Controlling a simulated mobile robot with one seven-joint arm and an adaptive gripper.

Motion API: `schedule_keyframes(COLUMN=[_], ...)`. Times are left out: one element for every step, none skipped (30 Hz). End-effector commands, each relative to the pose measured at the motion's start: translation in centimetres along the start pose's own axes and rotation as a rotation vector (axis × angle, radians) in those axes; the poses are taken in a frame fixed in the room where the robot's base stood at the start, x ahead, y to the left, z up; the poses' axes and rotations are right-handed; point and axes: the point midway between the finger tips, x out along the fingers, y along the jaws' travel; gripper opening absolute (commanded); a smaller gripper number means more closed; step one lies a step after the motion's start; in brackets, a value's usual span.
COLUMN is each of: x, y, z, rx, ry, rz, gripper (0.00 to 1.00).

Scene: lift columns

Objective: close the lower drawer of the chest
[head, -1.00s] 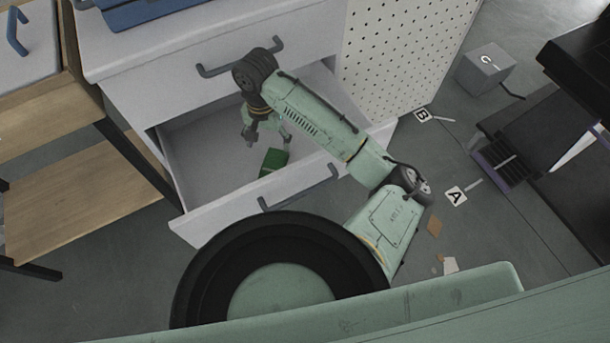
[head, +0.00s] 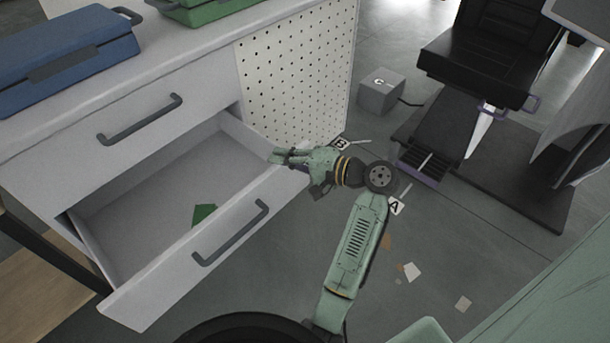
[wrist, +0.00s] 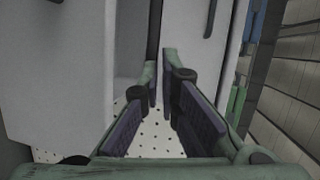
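The white chest's lower drawer (head: 150,262) is pulled far out, with a grey bar handle (head: 232,234) on its front. A green object (head: 203,213) lies inside it, partly hidden by the drawer front. My gripper (head: 279,157) is at the right end of the drawer front, near its top edge. I cannot tell whether it touches. In the wrist view my gripper's fingers (wrist: 160,72) point along the chest, with a narrow gap and nothing between them. The lower drawer (wrist: 60,70) fills the left there.
The upper drawer (head: 90,140) is shut. A blue case (head: 65,60) and a green case (head: 205,8) stand on top. The perforated side panel (head: 295,75) is behind my gripper. A grey box (head: 381,92) and a black chair (head: 490,50) stand right. Floor near the drawer is mostly clear.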

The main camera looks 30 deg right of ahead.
Motion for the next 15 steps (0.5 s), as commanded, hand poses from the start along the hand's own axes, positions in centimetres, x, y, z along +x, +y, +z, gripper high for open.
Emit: schedule_keyframes(x=[-3.1,-4.8,-7.0,-8.5,-9.8,-11.3,-12.2,-12.9,-13.7,-14.0,-14.2,-14.2,-14.0,-13.8,-13.3], y=[2.5,3.5,4.8,5.7,6.4,7.3,7.7,8.1,8.5,8.7,8.8,8.8,8.8,8.8,8.7], z=[-0.5,-0.6,-0.7,-0.6,-0.5,-0.3,-0.2,-0.1,0.0,0.1,0.1,0.1,0.0,-0.1,-0.2], rx=[0.032,0.04,0.051,0.058,0.062,0.067,0.068,0.07,0.071,0.071,0.071,0.07,0.07,0.07,0.07], ry=[0.065,0.1,0.146,0.176,0.205,0.237,0.257,0.273,0.289,0.298,0.303,0.307,0.308,0.308,0.307], rz=[-0.044,-0.067,-0.094,-0.112,-0.126,-0.143,-0.151,-0.159,-0.166,-0.169,-0.171,-0.173,-0.173,-0.174,-0.173], gripper=[0.0,0.0,0.0,0.0,0.0,0.0,0.0,0.0,0.0,0.0,0.0,0.0,0.0,0.0,0.0])
